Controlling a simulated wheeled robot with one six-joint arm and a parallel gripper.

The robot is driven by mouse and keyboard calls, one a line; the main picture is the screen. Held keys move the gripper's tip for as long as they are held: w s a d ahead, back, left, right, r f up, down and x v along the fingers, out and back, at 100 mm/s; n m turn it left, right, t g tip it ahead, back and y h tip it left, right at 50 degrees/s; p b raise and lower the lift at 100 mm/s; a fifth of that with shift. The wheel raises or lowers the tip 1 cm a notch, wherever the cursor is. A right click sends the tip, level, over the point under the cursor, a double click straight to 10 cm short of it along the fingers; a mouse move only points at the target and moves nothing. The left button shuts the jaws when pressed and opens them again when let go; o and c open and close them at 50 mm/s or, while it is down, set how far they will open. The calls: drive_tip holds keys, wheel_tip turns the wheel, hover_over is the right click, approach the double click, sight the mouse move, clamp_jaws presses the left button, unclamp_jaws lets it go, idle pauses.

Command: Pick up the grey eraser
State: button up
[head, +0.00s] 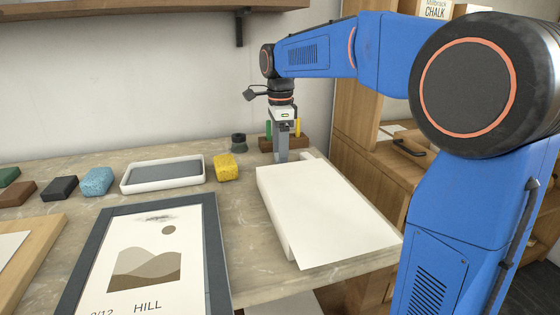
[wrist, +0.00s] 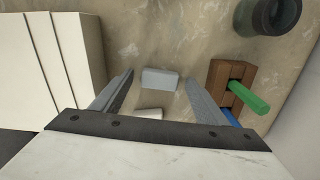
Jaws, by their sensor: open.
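A grey eraser (wrist: 160,78), a small pale block, lies on the stone-look worktop in the wrist view. It sits between the spread fingers, near the level of their tips in the picture, and nothing grips it. A whiter small block (wrist: 150,113) lies closer to the palm in the wrist view, partly cut off by my gripper body. My gripper (head: 282,157) is open, pointing down over the back right of the worktop in the head view. There the eraser cannot be made out, and my gripper may hide it.
A wooden holder (wrist: 222,77) with a green and a blue stick stands right of my fingers. A dark round pot (wrist: 268,14) is beyond it. A white paper stack (head: 325,215), yellow sponge (head: 227,168), white tray (head: 162,174) and framed print (head: 150,255) occupy the worktop.

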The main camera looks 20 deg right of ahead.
drive_tip(key=shift+f, duration=0.1)
drive_tip(key=shift+c, duration=0.7)
drive_tip(key=c, duration=1)
wheel_tip(320, 180, up, 10)
drive_tip(key=shift+o, duration=0.6)
